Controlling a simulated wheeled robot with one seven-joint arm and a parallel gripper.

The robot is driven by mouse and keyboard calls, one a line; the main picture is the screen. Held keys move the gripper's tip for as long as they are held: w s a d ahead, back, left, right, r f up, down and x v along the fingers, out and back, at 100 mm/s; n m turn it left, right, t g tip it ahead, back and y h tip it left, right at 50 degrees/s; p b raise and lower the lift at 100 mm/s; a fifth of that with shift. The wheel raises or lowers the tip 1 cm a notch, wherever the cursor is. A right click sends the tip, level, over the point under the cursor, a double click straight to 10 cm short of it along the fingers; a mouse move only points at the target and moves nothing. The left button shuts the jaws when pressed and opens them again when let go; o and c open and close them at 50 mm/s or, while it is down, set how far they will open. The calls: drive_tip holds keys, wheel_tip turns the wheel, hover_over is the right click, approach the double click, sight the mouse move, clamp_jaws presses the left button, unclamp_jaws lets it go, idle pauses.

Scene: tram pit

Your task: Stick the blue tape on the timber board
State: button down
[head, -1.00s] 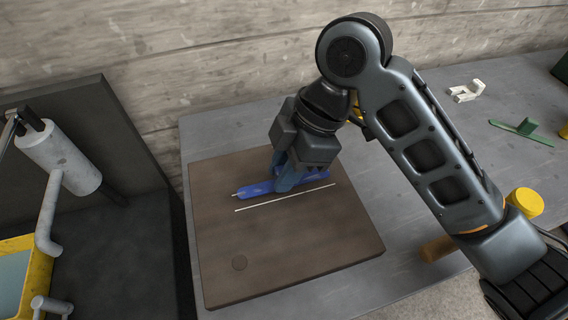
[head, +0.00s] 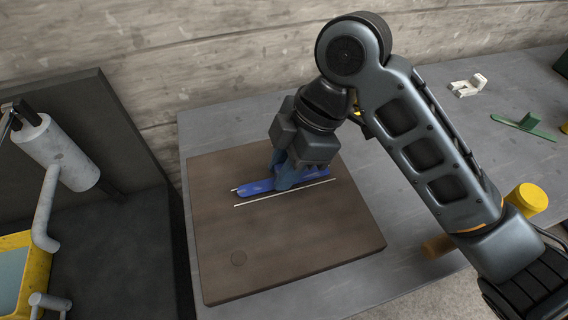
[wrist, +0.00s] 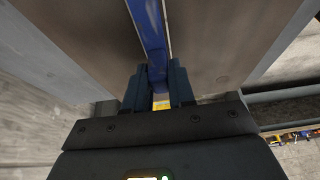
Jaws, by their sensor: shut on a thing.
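The brown timber board (head: 300,245) lies flat on the grey bench, with white lines marked across it and a round dark spot near its front left. The blue tape (head: 256,189) is a long strip at the board, lying along and between the white lines. My gripper (head: 284,180) is shut on the tape, low over the board. In the wrist view the tape (wrist: 150,35) runs from between the fingers (wrist: 158,85) over the board (wrist: 205,40), alongside a white line. I cannot tell whether the tape touches the board along its whole length.
A green tool (head: 526,125) and a white bracket (head: 467,86) lie on the right of the bench (head: 420,115). A grey pipe fixture (head: 55,155) and a yellow container (head: 30,255) are at the left.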

drive_tip(key=shift+f, duration=0.3)
idle(0.6)
drive_tip(key=c, duration=0.9)
unclamp_jaws()
drive_tip(key=shift+o, duration=0.2)
drive_tip(key=shift+v, duration=3.9)
